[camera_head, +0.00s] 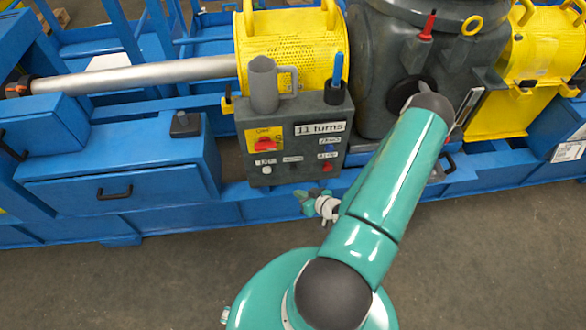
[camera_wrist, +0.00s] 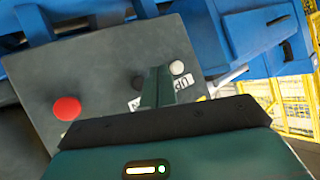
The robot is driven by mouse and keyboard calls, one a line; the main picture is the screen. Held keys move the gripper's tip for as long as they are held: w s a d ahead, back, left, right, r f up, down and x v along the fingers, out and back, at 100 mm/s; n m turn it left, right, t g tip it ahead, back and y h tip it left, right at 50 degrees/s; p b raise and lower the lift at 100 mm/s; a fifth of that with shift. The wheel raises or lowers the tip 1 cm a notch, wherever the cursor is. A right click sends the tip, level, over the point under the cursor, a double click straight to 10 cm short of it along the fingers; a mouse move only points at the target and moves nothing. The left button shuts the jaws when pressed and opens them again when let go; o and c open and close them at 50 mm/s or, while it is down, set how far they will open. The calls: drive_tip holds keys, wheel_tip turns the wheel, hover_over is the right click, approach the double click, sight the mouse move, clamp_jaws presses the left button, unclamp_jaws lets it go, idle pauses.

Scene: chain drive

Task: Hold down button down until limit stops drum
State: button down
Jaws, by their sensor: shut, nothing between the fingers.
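A grey control box (camera_head: 242,140) carries a sign reading "11 turns" (camera_head: 319,128), a red rotary switch (camera_head: 264,145) on a yellow plate, and a row of buttons. In the wrist view a black button (camera_wrist: 138,82) sits between a red button (camera_wrist: 67,108) and a white button (camera_wrist: 178,67). The label by the white button seems to read "UP"; the label by the black one is partly hidden by my fingers. My gripper (camera_wrist: 157,75) is shut and empty, its tips beside the black button. I cannot tell whether they touch the box. In the head view my gripper (camera_head: 305,202) is below the box.
A grey mug (camera_head: 263,88) and a dark cup (camera_head: 334,94) with a blue item stand on the box. Behind it is a yellow perforated guard (camera_head: 285,40) with a silver shaft (camera_head: 150,74). A blue drawer unit (camera_head: 120,170) is left. The floor in front is clear.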

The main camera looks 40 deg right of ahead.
sight(293, 167)
drive_tip(key=w+d, duration=0.4)
drive_tip(key=w, duration=0.2)
drive_tip(key=shift+w, duration=0.2)
drive_tip(key=shift+w+d, duration=0.15)
idle(1.8)
drive_tip(key=shift+w+d, duration=0.2)
drive_tip(key=shift+w+d, duration=0.3)
drive_tip(key=shift+w, duration=0.15)
idle(4.6)
